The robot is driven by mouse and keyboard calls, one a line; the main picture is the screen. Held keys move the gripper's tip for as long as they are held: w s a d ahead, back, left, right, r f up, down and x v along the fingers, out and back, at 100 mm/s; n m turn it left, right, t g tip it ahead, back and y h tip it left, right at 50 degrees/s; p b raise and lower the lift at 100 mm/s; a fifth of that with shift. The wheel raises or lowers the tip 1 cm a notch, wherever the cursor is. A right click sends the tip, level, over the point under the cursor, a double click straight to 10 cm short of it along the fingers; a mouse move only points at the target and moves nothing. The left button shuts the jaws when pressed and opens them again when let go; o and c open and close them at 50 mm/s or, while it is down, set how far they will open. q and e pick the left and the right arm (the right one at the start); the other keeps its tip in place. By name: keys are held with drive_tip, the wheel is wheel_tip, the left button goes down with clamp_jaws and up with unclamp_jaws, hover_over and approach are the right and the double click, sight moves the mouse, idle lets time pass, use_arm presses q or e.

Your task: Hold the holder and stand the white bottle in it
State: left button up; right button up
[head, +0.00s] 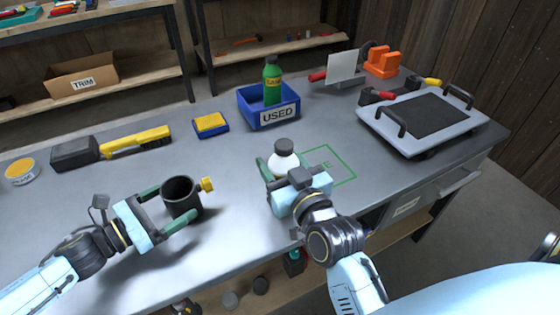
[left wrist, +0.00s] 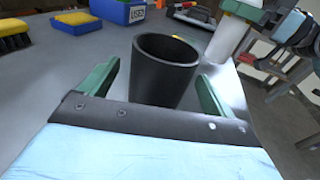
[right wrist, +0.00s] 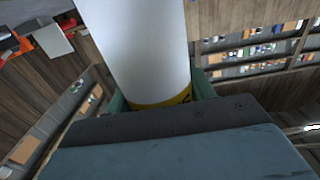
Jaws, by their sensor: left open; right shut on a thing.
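The holder is a dark open cup (head: 181,197) with a yellow knob on its right side, standing on the grey bench. My left gripper (head: 175,212) is open with its green fingers on either side of the holder; the holder also shows between them in the left wrist view (left wrist: 164,75). The white bottle (head: 284,162) has a dark cap, and my right gripper (head: 281,180) is shut on it, to the right of the holder. In the right wrist view the white bottle (right wrist: 142,45) shows a yellow band low down. Its base is hidden in the head view.
A blue bin (head: 268,115) marked USED holds a green bottle (head: 271,80) behind the white bottle. A green outlined rectangle (head: 345,177) lies right of my right gripper. A grey tray with handles (head: 455,134) stands at right. A yellow-blue block (head: 210,125) and yellow brush (head: 135,142) lie behind.

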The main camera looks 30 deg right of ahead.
use_arm(q)
drive_tip(key=shift+w+d, duration=0.25)
drive_tip(key=shift+d, duration=0.35)
drive_tip(key=c, duration=0.7)
drive_tip(key=shift+o, duration=0.3)
drive_tip(key=c, duration=0.4)
drive_tip(key=shift+o, duration=0.2)
drive_tip(key=shift+f, duration=0.1)
